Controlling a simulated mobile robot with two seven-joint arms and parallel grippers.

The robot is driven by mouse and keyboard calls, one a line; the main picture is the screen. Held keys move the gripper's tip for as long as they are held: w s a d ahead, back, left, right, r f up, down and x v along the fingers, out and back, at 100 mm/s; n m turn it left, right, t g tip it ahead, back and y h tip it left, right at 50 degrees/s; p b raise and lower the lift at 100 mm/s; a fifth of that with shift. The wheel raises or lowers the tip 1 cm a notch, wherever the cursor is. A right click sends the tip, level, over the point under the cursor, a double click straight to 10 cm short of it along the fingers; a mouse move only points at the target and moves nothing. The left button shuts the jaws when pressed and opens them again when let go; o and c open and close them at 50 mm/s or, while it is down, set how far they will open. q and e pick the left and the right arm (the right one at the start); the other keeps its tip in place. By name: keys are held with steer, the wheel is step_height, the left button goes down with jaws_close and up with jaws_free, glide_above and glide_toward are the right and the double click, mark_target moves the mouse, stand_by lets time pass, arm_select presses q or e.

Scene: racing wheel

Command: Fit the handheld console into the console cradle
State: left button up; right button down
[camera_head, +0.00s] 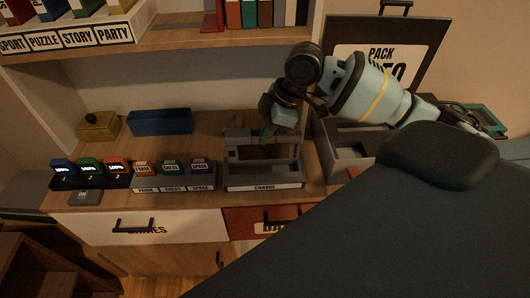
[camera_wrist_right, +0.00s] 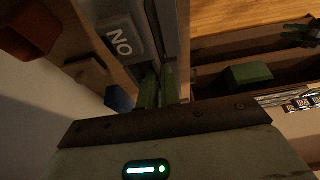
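The console cradle (camera_head: 264,187) is a grey tray marked CHARGE at the front edge of the counter, with a dark area inside. My right gripper (camera_head: 268,134) reaches down from above over the cradle's back part. In the right wrist view its two green fingers (camera_wrist_right: 160,88) stand close together beside a grey upright piece. I cannot tell whether they hold anything. I cannot make out the handheld console for certain; the gripper and dark shading hide part of the cradle. My left gripper is not in view.
Left of the cradle stand a cartridge rack (camera_head: 173,187) and a row of cartridges (camera_head: 88,167). A blue bin (camera_head: 160,121) and a yellow box (camera_head: 98,125) stand behind. A grey case (camera_head: 345,162) stands close right. A shelf (camera_head: 180,38) hangs above; drawers (camera_head: 155,228) lie below.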

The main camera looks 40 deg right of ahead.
mark_target(270, 144)
steer(key=shift+f, duration=3.2)
steer(key=c, duration=1.6)
jaws_free()
steer(key=shift+f, duration=0.15)
steer(key=v, duration=1.2)
